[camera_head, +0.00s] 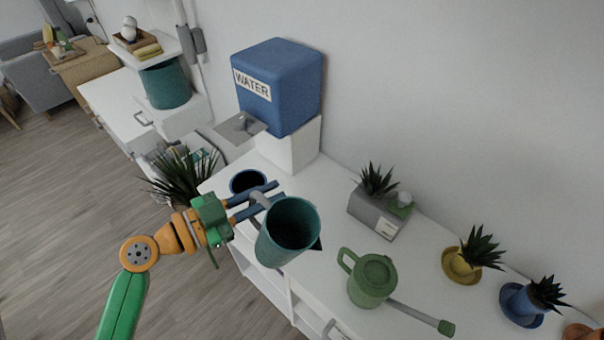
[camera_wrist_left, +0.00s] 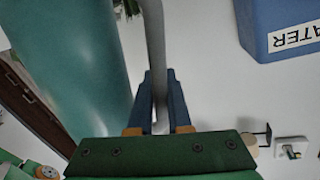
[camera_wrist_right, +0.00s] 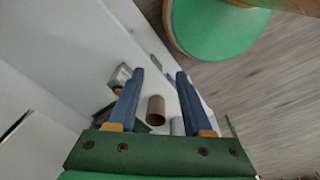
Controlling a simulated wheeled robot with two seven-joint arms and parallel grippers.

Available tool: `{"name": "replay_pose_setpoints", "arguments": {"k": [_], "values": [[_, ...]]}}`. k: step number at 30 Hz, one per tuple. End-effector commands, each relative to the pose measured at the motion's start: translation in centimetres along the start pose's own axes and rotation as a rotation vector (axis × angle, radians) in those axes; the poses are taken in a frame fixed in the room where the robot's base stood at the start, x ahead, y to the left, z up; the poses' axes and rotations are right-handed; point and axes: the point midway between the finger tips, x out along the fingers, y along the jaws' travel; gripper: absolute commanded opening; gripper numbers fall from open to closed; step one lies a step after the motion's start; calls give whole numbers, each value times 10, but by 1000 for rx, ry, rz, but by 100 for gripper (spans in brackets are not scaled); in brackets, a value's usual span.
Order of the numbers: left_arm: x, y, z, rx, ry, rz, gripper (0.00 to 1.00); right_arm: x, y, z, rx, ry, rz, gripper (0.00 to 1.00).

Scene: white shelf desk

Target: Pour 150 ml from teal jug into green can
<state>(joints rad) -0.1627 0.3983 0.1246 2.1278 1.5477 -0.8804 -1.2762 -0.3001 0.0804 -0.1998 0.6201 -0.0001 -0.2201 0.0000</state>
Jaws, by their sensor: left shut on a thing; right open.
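The teal jug (camera_head: 275,243) is held above the white desk near its front left part, its open mouth facing the head camera. My left gripper (camera_head: 262,194) is shut on the jug's grey handle, which also shows between the fingers in the left wrist view (camera_wrist_left: 157,75). The jug's teal side (camera_wrist_left: 70,65) fills the left of that view. The green can (camera_head: 368,280) stands on the desk to the right of the jug, with its long spout pointing right. My right gripper (camera_wrist_right: 160,85) is open and empty in the right wrist view; the head view does not show it.
A blue water dispenser (camera_head: 278,85) stands at the back left of the desk. A dark blue pot (camera_head: 248,181) is below its tap. A grey planter (camera_head: 372,213) stands behind the can. A yellow pot (camera_head: 461,266) and a blue pot (camera_head: 521,304) with plants stand at right.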

Motion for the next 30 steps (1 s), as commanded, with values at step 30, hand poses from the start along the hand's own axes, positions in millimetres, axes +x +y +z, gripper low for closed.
{"name": "replay_pose_setpoints", "arguments": {"k": [30], "values": [[64, 7, 11, 53, -17, -30, 0, 11, -1, 1, 0, 1, -1, 50]]}}
